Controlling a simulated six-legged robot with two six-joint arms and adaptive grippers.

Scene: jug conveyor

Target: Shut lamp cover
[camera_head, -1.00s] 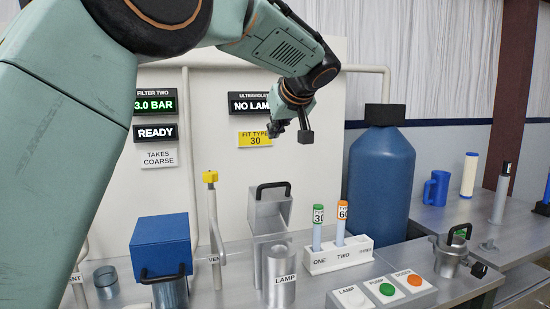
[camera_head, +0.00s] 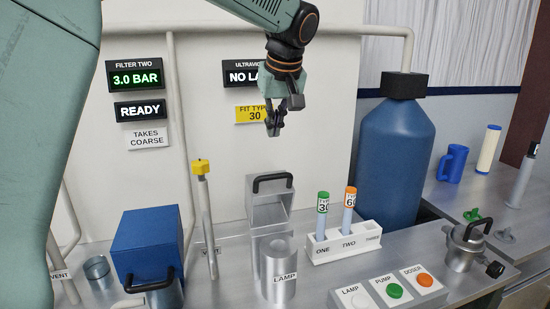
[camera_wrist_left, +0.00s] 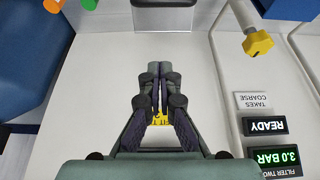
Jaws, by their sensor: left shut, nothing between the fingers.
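The lamp housing (camera_head: 279,268) is a silver cylinder labelled LAMP on the bench. The lamp cover (camera_head: 268,212), a silver hood with a black handle on top, stands raised behind it, leaving the cylinder's top uncovered. My left gripper (camera_head: 273,131) is shut and empty, pointing down in front of the wall panel. In the head view it appears above the cover handle, apart from it. Its closed fingers also show in the left wrist view (camera_wrist_left: 157,72), with a black handle-like part (camera_wrist_left: 165,3) cut off at the top edge. My right gripper is out of view.
A white rack (camera_head: 343,243) right of the housing holds a green-capped tube (camera_head: 322,215) and an orange-capped tube (camera_head: 349,210). A blue box (camera_head: 152,245) and yellow-topped vent pipe (camera_head: 204,215) stand left. Buttons are at front right; a large blue bottle (camera_head: 395,160) stands behind.

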